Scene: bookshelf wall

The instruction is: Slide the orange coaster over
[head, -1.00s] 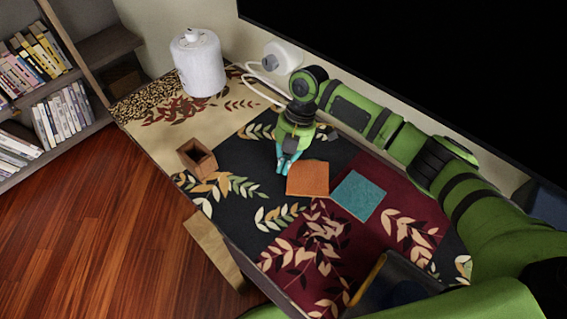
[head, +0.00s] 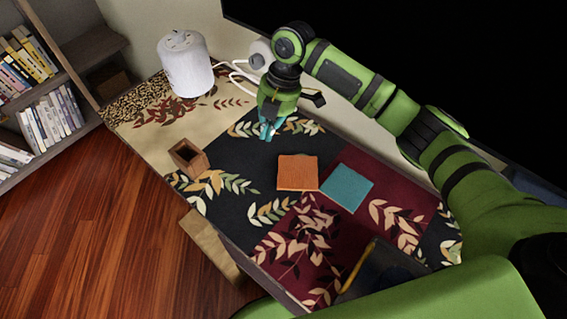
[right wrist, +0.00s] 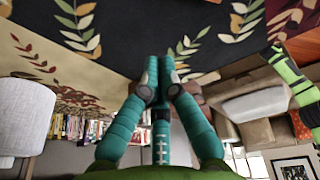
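The orange coaster (head: 298,172) is a flat square lying on the patterned tabletop in the head view. A teal square coaster (head: 346,187) lies close beside it on the right, on the dark red part. My right gripper (head: 267,133) is behind and left of the orange coaster, apart from it, with teal fingers. In the right wrist view the fingers (right wrist: 160,75) are together at the tips with nothing visible between them. The orange coaster cannot be made out in the right wrist view. My left gripper is not in view.
An open wooden box (head: 188,157) stands at the table's left front edge. A white cylinder (head: 186,66) and a white corded device (head: 262,54) stand at the back. A dark object with a yellow edge (head: 361,266) is at the front right. The dark cloth left of the coaster is clear.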

